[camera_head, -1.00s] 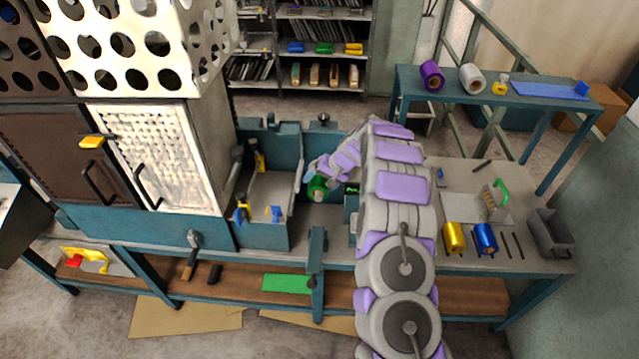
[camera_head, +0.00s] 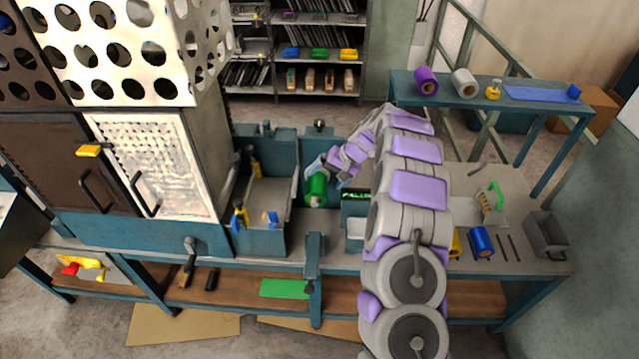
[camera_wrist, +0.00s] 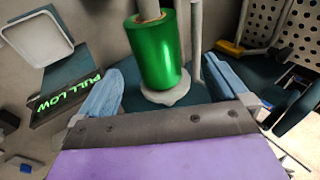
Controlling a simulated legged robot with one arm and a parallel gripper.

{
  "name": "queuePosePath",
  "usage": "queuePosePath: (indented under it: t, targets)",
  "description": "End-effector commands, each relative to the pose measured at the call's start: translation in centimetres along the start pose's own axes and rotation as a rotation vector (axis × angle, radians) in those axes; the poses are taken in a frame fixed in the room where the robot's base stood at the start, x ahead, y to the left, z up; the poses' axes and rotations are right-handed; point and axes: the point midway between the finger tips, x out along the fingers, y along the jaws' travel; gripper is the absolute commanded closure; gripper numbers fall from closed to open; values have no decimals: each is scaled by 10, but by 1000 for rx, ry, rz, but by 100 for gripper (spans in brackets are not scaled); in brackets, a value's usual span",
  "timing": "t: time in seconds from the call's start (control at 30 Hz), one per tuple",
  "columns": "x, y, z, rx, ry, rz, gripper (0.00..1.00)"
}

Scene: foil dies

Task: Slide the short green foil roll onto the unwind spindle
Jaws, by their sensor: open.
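The short green foil roll (camera_head: 317,187) is at the teal machine in the head view. In the wrist view the green roll (camera_wrist: 156,50) sits around a pale rod, the spindle (camera_wrist: 150,10), with a pale round flange (camera_wrist: 165,94) at its near end. My gripper (camera_wrist: 165,92) is open, its two blue fingers apart on either side below the roll and not touching it. In the head view my gripper (camera_head: 330,170) is just beside the roll, partly hidden by my wrist.
A display reading "PULL LOW" (camera_wrist: 70,92) stands left of the gripper in the wrist view. A teal-walled tray (camera_head: 265,240) and perforated cabinet (camera_head: 150,160) are to the left. Blue (camera_head: 481,242) and gold (camera_head: 455,243) rolls lie on the bench at right; purple (camera_head: 426,82) and white (camera_head: 464,84) rolls are on the shelf.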

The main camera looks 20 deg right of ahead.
Motion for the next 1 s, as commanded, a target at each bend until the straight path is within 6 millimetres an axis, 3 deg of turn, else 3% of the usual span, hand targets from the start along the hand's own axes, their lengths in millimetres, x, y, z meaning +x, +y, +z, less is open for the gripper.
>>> queuePosePath:
  t: [0.2, 0.43, 0.6, 1.0]
  targets:
    - [-51, -1, -2, -1, 4, 0, 0]
    - [-87, 0, -2, 0, 5, 1, 0]
    - [-98, 0, -2, 0, 2, 0, 0]
    - [-98, 0, -2, 0, 1, 1, 0]
